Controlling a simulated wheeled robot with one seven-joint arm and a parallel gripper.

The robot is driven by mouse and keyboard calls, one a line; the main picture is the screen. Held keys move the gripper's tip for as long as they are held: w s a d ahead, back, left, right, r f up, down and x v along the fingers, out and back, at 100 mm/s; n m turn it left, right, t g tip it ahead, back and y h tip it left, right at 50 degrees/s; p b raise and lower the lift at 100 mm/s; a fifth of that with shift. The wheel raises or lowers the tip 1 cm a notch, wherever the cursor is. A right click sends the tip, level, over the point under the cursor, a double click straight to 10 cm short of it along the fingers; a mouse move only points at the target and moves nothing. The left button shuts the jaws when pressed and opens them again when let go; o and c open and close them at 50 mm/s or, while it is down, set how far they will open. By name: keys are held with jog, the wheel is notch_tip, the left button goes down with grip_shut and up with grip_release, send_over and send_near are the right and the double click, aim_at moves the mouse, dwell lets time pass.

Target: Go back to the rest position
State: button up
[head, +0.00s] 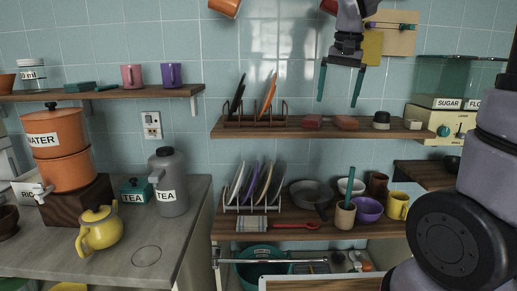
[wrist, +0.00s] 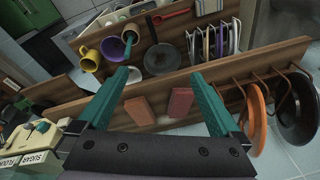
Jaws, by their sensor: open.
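My gripper (head: 340,84) hangs in the upper right part of the head view, fingers pointing down, in front of the tiled wall and above the upper wooden shelf. Its two teal fingers are spread wide apart. In the wrist view my gripper (wrist: 162,92) also shows open, with nothing between the fingertips. Beyond the fingers lie two reddish blocks (wrist: 180,103) on the shelf, apart from the gripper. They also show in the head view (head: 346,123).
The upper shelf (head: 260,132) holds a rack with pans (head: 268,95). The lower shelf (head: 270,232) holds a plate rack, a purple bowl (head: 367,210) and a yellow mug (head: 397,205). A grey counter (head: 190,235) with a yellow teapot (head: 99,231) stands left.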

jog(key=s+d+r+t, duration=0.1)
jog(key=s+t, duration=0.1)
jog(key=s, duration=0.6)
jog(key=s+d+r+t+y, duration=0.1)
jog(key=s+d+t, duration=0.1)
jog(key=s, duration=0.6)
jog(key=shift+d+t+y, duration=0.25)
jog(key=shift+t+y, duration=0.05)
jog(key=shift+t, duration=0.1)
